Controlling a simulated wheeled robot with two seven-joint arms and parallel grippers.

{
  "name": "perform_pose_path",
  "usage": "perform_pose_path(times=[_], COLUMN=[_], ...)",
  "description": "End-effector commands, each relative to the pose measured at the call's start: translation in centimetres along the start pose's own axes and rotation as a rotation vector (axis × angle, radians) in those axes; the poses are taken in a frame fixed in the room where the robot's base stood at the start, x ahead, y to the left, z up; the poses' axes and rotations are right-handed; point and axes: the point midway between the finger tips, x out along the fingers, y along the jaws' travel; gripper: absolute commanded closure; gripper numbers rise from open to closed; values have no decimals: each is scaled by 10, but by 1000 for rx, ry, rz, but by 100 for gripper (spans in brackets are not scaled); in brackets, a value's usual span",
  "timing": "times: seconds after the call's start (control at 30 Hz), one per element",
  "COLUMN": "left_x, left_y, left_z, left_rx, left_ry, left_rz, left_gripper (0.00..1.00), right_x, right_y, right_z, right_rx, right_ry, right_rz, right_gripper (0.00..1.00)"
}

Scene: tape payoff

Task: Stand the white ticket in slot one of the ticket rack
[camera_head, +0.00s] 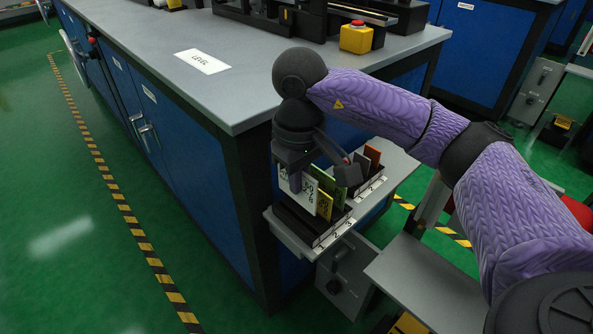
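The ticket rack (283,236) is a grey tray with dark slotted blocks and numbered white label strips, fixed at the bench corner. The white ticket (308,189) stands upright in the rack area, partly behind a yellow ticket (324,206) and beside a green ticket (338,191). My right gripper (321,178) reaches down over these tickets. Its two fingers are well apart, one near the white ticket's left edge and one right of the green ticket. I see no ticket clamped. The gripper hides part of the slots, so the white ticket's slot cannot be told. My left gripper is out of view.
Orange and red tickets (372,156) stand in the rack's farther block. The grey bench top (150,40) carries a white "LEVEL" label (203,61) and a yellow box with a red button (356,37). A grey shelf (425,285) lies in front. Green floor is open on the left.

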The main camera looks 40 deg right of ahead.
Motion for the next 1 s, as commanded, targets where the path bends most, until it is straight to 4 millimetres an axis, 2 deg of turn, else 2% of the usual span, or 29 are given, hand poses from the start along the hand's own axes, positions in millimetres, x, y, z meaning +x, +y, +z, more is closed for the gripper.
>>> perform_pose_path(times=[0.03,0.5,0.83,0.9,1.0], left_x=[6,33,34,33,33], left_y=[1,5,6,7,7], left_z=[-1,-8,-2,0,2], left_rx=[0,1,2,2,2], left_ry=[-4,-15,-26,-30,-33], left_rz=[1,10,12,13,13], left_gripper=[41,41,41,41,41], right_x=[10,52,54,54,54], right_y=[0,0,0,0,0], right_z=[0,0,0,0,0], right_rx=[0,1,1,1,1], right_ry=[-4,-3,1,0,0], right_rz=[0,0,0,0,0], right_gripper=[100,100,100,81,59])
